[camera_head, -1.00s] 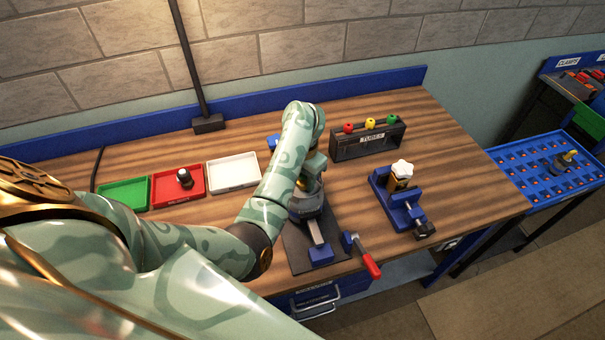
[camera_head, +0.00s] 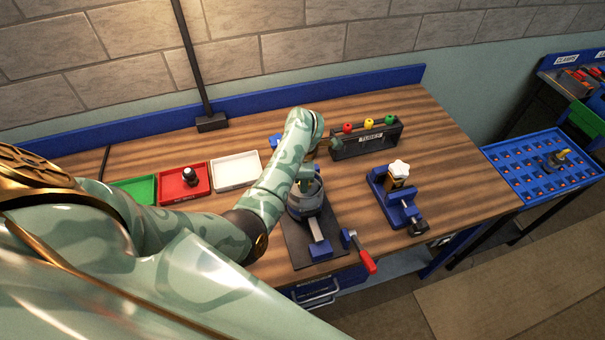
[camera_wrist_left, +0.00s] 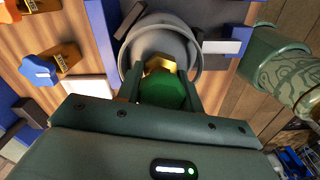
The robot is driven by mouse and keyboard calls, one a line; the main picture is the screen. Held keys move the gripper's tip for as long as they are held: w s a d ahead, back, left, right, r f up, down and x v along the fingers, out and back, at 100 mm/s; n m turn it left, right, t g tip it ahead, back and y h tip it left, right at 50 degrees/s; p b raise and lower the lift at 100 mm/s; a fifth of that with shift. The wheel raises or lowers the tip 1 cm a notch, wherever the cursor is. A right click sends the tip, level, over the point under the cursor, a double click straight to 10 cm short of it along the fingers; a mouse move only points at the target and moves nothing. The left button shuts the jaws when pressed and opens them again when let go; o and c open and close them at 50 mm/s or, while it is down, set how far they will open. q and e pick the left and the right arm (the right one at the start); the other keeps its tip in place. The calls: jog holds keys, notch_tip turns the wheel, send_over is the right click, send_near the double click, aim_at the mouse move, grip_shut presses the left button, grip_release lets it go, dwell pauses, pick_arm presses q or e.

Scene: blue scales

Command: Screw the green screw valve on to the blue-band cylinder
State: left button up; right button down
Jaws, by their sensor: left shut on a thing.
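My left gripper (camera_wrist_left: 163,92) is shut on the green screw valve (camera_wrist_left: 165,92), seen from above in the left wrist view. A gold piece (camera_wrist_left: 160,63) shows just beyond the green part, inside a grey round holder (camera_wrist_left: 190,30). In the head view my left gripper (camera_head: 305,183) points down at this grey holder (camera_head: 306,206) on a dark plate. I cannot tell whether the valve touches anything below. I cannot pick out the blue-band cylinder; the gripper and valve cover the middle of the holder. My right gripper is not in view.
A blue vice (camera_head: 405,213) with a white star knob (camera_head: 400,168) stands to the right. A tube rack (camera_head: 366,141) is at the back. Green, red (camera_head: 185,184) and white (camera_head: 235,171) trays lie left. A red-handled lever (camera_head: 367,262) is at the front edge.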

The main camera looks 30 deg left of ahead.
pick_arm(q)
jog(key=m, duration=0.1)
jog(key=m+p, duration=0.1)
jog(key=m, duration=0.1)
jog(key=shift+s+d+f, duration=0.15)
jog(key=shift+d, duration=0.25)
jog(key=shift+f+m, duration=0.1)
jog(key=shift+m, duration=0.2)
jog(key=o, duration=1.1)
jog(key=shift+o, duration=0.2)
jog(key=shift+d, duration=0.15)
jog(key=shift+a+r, duration=0.2)
